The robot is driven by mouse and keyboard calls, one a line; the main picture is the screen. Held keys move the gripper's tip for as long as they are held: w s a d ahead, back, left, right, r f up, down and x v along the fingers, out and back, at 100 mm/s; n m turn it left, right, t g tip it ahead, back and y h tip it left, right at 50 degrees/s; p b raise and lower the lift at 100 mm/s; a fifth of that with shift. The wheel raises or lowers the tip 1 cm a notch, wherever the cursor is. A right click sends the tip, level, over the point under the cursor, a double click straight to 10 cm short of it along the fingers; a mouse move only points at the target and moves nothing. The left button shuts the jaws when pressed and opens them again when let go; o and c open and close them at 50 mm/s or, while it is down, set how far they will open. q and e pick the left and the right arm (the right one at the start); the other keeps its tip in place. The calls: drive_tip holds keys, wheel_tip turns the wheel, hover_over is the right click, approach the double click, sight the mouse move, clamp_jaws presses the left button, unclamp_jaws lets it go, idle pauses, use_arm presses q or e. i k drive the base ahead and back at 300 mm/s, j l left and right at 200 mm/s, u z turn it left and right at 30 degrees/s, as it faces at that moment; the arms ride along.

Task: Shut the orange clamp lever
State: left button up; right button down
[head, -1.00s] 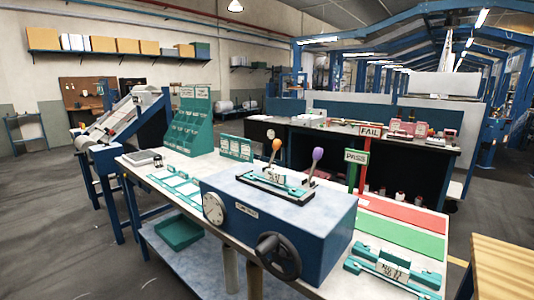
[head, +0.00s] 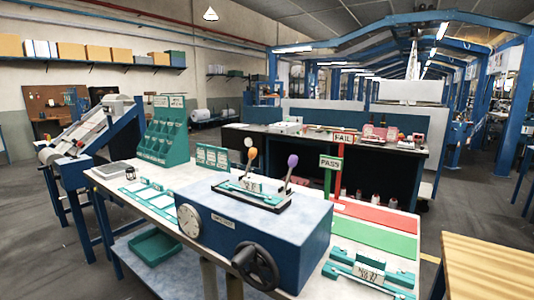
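The orange clamp lever (head: 252,154) stands upright at the back of the fixture on top of the blue test box (head: 256,240). A purple-knobbed lever (head: 292,160) stands upright at the fixture's right end. Between them a teal and white labelled part (head: 251,187) lies in the dark fixture. Neither of my grippers is in the head view, and nothing of mine touches the levers.
The box has a dial (head: 189,221) and a black handwheel (head: 255,265) on its front. A second teal part (head: 369,271) lies at the table's front right. Green PASS (head: 375,238) and red FAIL (head: 376,216) areas lie bare to the right. A wooden table (head: 485,265) stands at the right.

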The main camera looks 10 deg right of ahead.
sight(253, 152)
drive_tip(key=i+j+z, duration=0.35)
drive_tip(key=j+z, duration=0.4)
drive_tip(key=i+j+z, duration=0.2)
drive_tip(key=j+z, duration=0.15)
drive_tip(key=i+j+z, duration=0.1)
drive_tip(key=j, duration=0.75)
drive_tip(key=i+j, duration=0.2)
drive_tip(key=j, duration=0.65)
drive_tip(key=i+j+z, duration=0.15)
drive_tip(key=j, duration=1.55)
drive_tip(key=i+j+z, duration=0.15)
drive_tip(key=j, duration=0.7)
